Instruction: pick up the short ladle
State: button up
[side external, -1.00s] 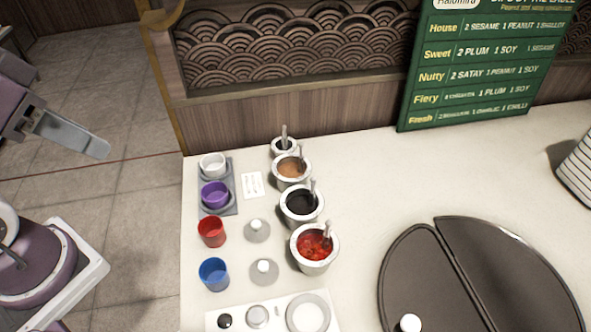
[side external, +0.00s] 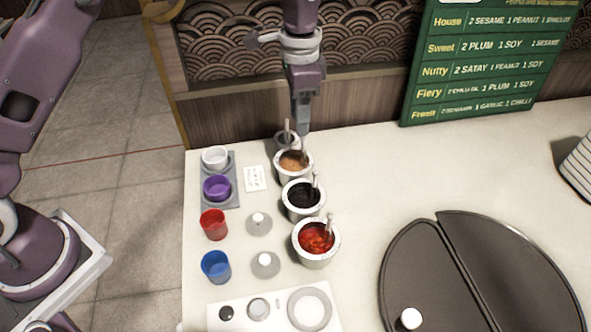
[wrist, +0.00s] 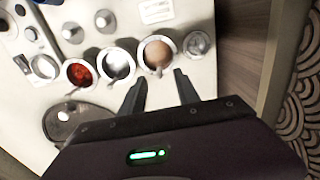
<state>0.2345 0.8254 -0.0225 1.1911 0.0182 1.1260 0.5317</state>
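Several sauce wells stand in a row, each with a grey ladle handle sticking up: the small back well (side external: 282,141), the brown-sauce well (side external: 288,161), the dark-sauce well (side external: 299,198) and the red-sauce well (side external: 315,239). The ladles are the back one (side external: 287,126), the brown-sauce one (side external: 304,147), the dark-sauce one (side external: 315,181) and the red-sauce one (side external: 328,226). I cannot tell which is the short ladle. My gripper (side external: 303,128) points down above the brown-sauce well, near its handle.
White (side external: 215,157), purple (side external: 217,188), red (side external: 214,225) and blue (side external: 216,267) cups stand left of the wells. Grey lids (side external: 259,224) lie between. A dark round board (side external: 430,270) is at right. A wooden partition (side external: 230,121) and a green menu board (side external: 480,60) stand behind.

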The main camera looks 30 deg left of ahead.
aim_at(304, 140)
jog(key=f, duration=0.4)
jog(key=d+f, duration=0.1)
jog(key=f, duration=0.1)
jog(key=shift+w+f, duration=0.25)
jog(key=shift+f, duration=0.05)
jog(key=shift+a, duration=0.1)
grip_shut()
